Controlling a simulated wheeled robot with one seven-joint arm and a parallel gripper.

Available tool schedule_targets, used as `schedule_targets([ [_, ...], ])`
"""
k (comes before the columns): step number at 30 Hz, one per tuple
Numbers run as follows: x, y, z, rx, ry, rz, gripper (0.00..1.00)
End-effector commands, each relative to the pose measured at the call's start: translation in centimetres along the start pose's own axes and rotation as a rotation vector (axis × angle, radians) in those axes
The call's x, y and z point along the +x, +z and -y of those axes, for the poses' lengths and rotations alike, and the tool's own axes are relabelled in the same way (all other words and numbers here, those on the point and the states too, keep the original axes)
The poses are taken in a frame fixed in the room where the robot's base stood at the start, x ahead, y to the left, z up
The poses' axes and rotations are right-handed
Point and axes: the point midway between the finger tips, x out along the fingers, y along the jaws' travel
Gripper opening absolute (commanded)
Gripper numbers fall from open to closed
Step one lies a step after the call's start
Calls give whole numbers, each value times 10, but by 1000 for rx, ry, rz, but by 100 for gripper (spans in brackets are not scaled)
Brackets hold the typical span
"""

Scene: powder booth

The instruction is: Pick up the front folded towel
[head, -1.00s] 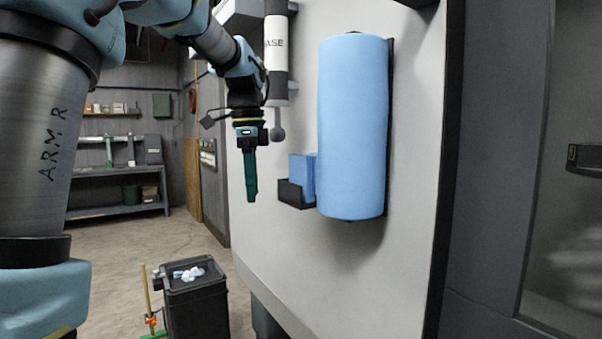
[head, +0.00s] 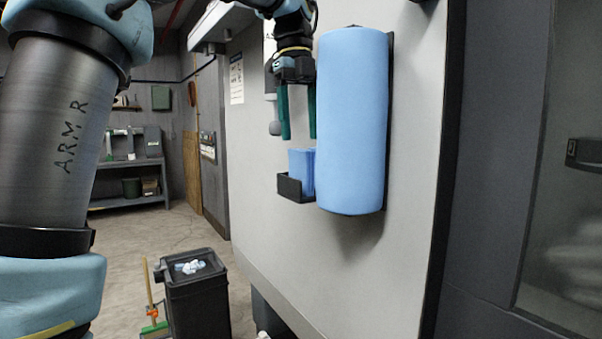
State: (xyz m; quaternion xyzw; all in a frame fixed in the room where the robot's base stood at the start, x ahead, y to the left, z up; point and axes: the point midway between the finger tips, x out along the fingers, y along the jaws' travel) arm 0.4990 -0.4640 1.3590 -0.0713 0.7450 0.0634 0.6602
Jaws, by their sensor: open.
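Blue folded towels (head: 300,170) stand upright in a small black holder (head: 290,189) on the light wall panel. From this view I cannot separate the front towel from those behind it. My gripper (head: 299,137) points down just above the towels, its two green fingers apart with nothing between them. The fingertips are close over the towels' top edge and look clear of it. The right part of the towels and holder is hidden behind a large blue roll.
The large blue roll (head: 352,120) hangs on the panel right beside the holder and close to my right finger. A black bin (head: 197,300) with crumpled pieces stands on the floor below left. A grey shelf (head: 130,178) is at the back.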

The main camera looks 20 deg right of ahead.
Motion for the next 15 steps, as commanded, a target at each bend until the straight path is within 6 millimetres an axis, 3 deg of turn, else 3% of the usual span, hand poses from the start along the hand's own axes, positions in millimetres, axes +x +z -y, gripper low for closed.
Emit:
schedule_targets([
  [10, 41, 6, 2, -1, 2, -2, 65],
  [15, 52, 6, 2, -2, 0, -1, 65],
])
